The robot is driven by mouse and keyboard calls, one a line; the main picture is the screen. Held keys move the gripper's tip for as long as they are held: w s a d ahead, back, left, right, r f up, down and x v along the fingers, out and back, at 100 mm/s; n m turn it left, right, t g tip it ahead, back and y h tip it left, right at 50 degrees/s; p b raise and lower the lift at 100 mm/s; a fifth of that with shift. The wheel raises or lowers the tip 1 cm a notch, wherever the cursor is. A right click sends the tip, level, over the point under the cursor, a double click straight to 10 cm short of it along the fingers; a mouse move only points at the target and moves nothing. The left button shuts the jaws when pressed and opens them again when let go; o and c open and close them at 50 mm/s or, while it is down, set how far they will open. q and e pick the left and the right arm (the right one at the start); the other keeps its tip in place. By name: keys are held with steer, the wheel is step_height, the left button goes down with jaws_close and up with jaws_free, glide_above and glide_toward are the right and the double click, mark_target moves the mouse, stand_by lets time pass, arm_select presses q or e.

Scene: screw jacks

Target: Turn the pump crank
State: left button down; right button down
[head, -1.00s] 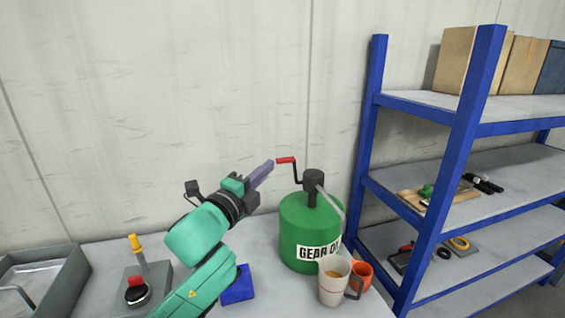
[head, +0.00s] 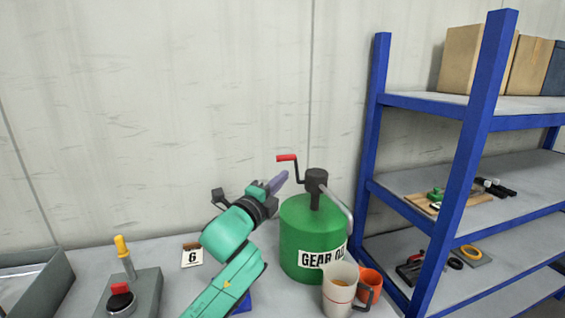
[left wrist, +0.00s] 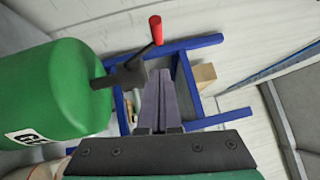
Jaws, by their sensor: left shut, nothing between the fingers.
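The green gear oil pump can (head: 311,240) stands on the bench with a black pump head (head: 316,182) on top. Its crank arm rises at the left of the head and ends in a red handle (head: 286,158). My left gripper (head: 282,177) is shut and empty, just below the red handle and left of the pump head, apart from them as far as I can tell. In the left wrist view, the shut fingers (left wrist: 160,100) point past the pump head, and the red handle (left wrist: 156,30) stands beyond their tips. My right gripper is not in view.
A cream mug (head: 338,289) and an orange mug (head: 370,285) stand in front of the can. A blue shelf (head: 427,200) stands right.

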mark_target(288, 159)
arm_select(q)
steer(key=w, duration=0.2)
steer(key=w+p, duration=0.1)
steer(key=w, duration=0.1)
steer(key=w+r+p, duration=0.1)
steer(key=w, duration=0.1)
steer(key=shift+d, duration=0.35)
steer(key=shift+w+a, duration=0.25)
steer(key=shift+w, duration=0.1)
steer(key=shift+p, duration=0.35)
steer(key=shift+w+n+p, duration=0.15)
steer(key=shift+n+p, duration=0.15)
steer(key=shift+w+r+g+p, duration=0.1)
steer(key=shift+g+p, duration=0.2)
